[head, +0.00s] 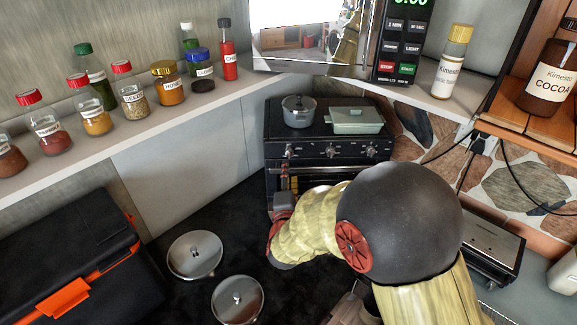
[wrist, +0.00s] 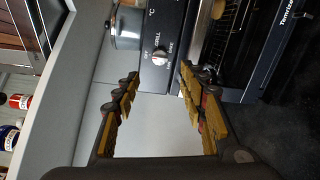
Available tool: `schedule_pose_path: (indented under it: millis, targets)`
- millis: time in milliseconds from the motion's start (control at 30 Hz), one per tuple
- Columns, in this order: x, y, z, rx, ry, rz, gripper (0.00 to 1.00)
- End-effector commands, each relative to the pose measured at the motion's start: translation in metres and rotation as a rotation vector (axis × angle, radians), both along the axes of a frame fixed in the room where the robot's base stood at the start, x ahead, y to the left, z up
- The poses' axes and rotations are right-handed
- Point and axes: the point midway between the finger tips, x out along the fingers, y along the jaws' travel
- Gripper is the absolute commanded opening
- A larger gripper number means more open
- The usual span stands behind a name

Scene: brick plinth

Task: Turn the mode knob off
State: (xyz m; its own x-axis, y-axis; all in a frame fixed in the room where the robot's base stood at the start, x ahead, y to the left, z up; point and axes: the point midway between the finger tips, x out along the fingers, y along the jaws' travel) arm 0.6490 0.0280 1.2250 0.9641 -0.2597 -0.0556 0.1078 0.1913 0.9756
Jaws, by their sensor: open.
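The mode knob (wrist: 160,57) is a small pale round knob on the black oven's control panel, with OFF, GRILL and BAKE printed around it in the wrist view. I cannot tell which mark its pointer faces. My gripper (wrist: 160,74) is open, its two yellow-padded fingers apart and reaching toward the panel. The knob shows beyond the gap between the fingertips, with nothing held.
Two more knobs (head: 331,151) are along the panel. A pot (head: 299,112) and a green lidded dish (head: 355,121) stand on the oven. Spice jars line the left shelf (head: 200,95). Two round lids (head: 195,254) and a black toolbox (head: 75,255) are at lower left.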

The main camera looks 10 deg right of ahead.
Motion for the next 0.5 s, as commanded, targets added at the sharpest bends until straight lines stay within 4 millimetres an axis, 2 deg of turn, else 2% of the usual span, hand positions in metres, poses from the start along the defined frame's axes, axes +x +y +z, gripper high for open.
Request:
schedule_pose_path:
  millis: [100,200,500]
  targets:
    - [-0.015,0.005,0.001,0.000,-0.001,0.001,0.42]
    - [-0.021,0.006,0.002,0.000,-0.001,0.001,0.42]
    - [-0.024,0.007,0.002,0.000,-0.001,0.000,0.42]
